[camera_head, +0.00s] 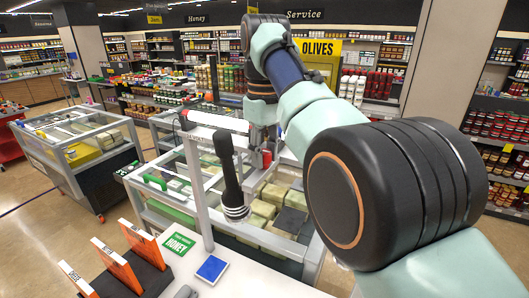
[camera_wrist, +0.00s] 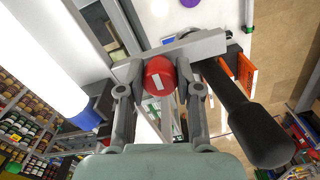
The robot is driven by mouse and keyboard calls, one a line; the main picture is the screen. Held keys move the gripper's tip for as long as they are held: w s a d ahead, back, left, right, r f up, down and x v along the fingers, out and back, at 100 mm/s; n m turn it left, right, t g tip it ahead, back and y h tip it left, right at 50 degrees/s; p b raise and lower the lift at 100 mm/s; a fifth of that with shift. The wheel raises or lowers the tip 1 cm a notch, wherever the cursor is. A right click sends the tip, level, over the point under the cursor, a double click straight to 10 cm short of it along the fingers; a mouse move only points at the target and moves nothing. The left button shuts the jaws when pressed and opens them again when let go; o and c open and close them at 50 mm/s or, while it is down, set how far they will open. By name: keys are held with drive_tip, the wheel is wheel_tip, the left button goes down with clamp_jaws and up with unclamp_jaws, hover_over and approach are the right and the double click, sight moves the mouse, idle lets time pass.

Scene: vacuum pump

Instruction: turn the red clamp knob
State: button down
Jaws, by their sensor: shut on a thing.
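The red clamp knob (camera_wrist: 160,77) is round, with a pale stripe across its face, and sits against a grey metal bar (camera_wrist: 205,47) in the wrist view. My gripper (camera_wrist: 161,84) has one finger on each side of the knob and is shut on it. In the head view, my gripper (camera_head: 263,145) is at the end of the arm above the glass-topped case, and a small red patch shows at its fingertips. The knob's far side is hidden.
A black handheld scanner-like tool (camera_head: 230,178) hangs close left of my gripper; its black handle (camera_wrist: 252,122) is right of the fingers in the wrist view. A grey post and white bar (camera_head: 215,122) stand beside it. Orange-white stands (camera_head: 118,268) are at front left.

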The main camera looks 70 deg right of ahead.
drive_tip(key=shift+n, duration=0.4)
drive_tip(key=c, duration=0.8)
unclamp_jaws()
